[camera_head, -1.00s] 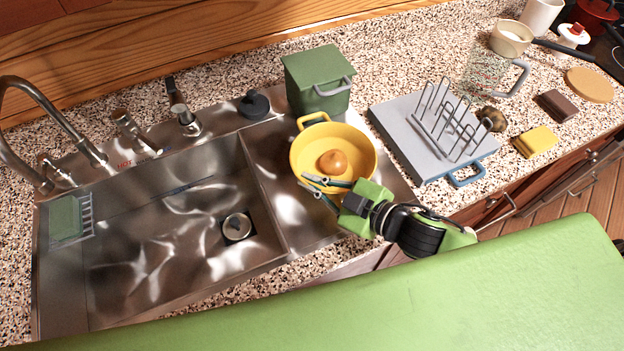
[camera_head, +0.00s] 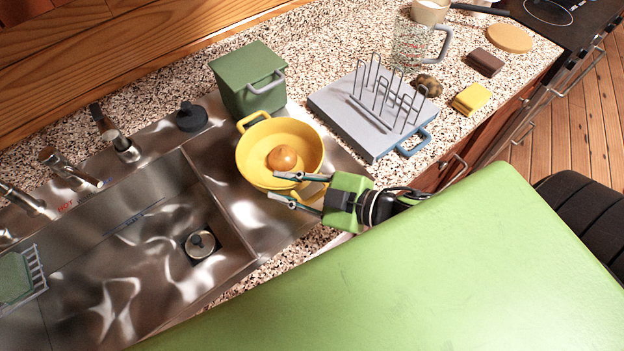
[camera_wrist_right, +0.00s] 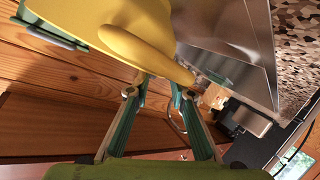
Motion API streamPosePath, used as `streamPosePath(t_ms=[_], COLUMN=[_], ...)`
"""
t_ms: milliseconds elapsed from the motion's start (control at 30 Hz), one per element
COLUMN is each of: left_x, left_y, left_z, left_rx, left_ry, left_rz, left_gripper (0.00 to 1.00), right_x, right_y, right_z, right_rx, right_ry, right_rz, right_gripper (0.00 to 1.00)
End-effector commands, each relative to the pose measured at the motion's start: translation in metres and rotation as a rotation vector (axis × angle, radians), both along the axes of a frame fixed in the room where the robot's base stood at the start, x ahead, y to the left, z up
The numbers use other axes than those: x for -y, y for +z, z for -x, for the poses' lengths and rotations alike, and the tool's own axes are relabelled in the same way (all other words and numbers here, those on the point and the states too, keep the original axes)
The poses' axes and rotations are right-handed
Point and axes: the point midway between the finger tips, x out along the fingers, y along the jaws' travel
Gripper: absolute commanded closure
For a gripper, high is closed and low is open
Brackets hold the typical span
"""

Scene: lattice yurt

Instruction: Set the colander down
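The yellow colander (camera_head: 246,157), with a round orange-brown item (camera_head: 282,158) in it, appears to rest upright on the steel ledge right of the sink basin. One handle points to the back left; the near handle (camera_head: 309,190) points towards my right gripper. My right gripper (camera_head: 273,186) comes in from the right with its fingers apart, on either side of the near handle. In the right wrist view the yellow handle (camera_wrist_right: 155,52) lies by the parted fingertips (camera_wrist_right: 157,91), with no clear grip on it. The colander's underside contact is hidden. My left gripper is not in view.
The sink basin (camera_head: 140,262) lies to the left. A green lidded bin (camera_head: 246,82) stands close behind the colander. A grey board (camera_head: 335,105) with a wire rack is to the right. A yellow block (camera_head: 471,99) and a brown block (camera_head: 485,62) lie farther right.

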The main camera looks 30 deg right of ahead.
Motion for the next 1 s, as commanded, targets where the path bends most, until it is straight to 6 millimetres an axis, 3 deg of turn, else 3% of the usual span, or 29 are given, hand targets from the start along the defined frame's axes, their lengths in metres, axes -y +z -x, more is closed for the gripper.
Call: streamPosePath(t_ms=[500, 1000], left_x=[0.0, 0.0], left_y=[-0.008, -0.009], left_z=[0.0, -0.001], left_rx=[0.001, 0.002], left_ry=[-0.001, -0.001], left_rz=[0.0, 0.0], left_gripper=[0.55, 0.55], right_x=[0.028, 0.039], right_y=[0.016, 0.023], right_z=[0.039, 0.052], right_rx=[-0.003, 0.001], right_ry=[0.0, 0.002], right_rz=[-0.002, 0.0], right_gripper=[0.79, 0.79])
